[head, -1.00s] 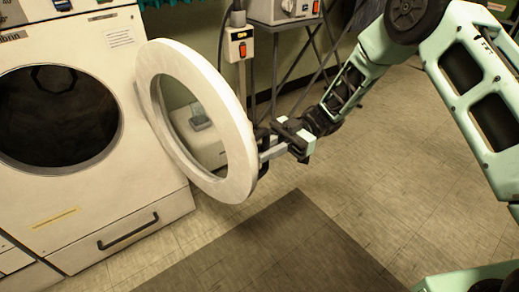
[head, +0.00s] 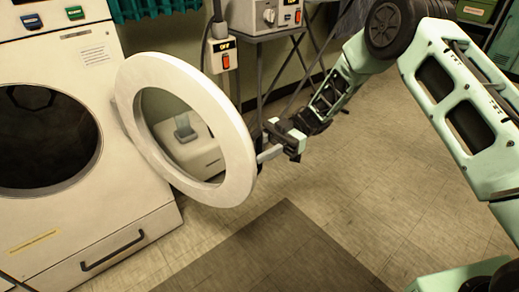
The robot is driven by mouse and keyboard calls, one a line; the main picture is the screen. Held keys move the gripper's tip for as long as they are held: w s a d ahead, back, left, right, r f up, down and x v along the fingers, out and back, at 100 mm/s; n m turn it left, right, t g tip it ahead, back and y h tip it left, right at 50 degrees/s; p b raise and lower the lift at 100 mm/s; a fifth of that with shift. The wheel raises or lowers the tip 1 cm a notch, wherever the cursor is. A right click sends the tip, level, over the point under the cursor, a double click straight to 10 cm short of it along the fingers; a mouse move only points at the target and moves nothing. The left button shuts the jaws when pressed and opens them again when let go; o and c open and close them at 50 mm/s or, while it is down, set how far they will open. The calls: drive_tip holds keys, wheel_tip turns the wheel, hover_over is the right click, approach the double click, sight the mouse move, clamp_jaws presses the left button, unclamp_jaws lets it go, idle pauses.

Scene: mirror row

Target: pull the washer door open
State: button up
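The washer (head: 92,205) stands at the left with its dark round drum opening (head: 45,138) uncovered. Its round white door (head: 235,150) is swung well out from the front, standing to the right of the opening. A white box shape shows through the door's window. My gripper (head: 268,150) is at the door's outer right edge, with its fingers by the rim. The fingertips are partly hidden by the rim, and I cannot tell whether they close on a handle there.
A dark grey mat (head: 270,255) lies on the tiled floor in front. A switch box (head: 222,55) on a post and a metal stand with a control box (head: 265,14) are behind the door. Tiled floor (head: 370,190) is clear to the right.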

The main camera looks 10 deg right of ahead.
drive_tip(key=p+v, duration=0.1)
drive_tip(key=v, duration=1.6)
drive_tip(key=shift+d+p, duration=0.15)
drive_tip(key=shift+p, duration=0.15)
drive_tip(key=shift+w, duration=0.1)
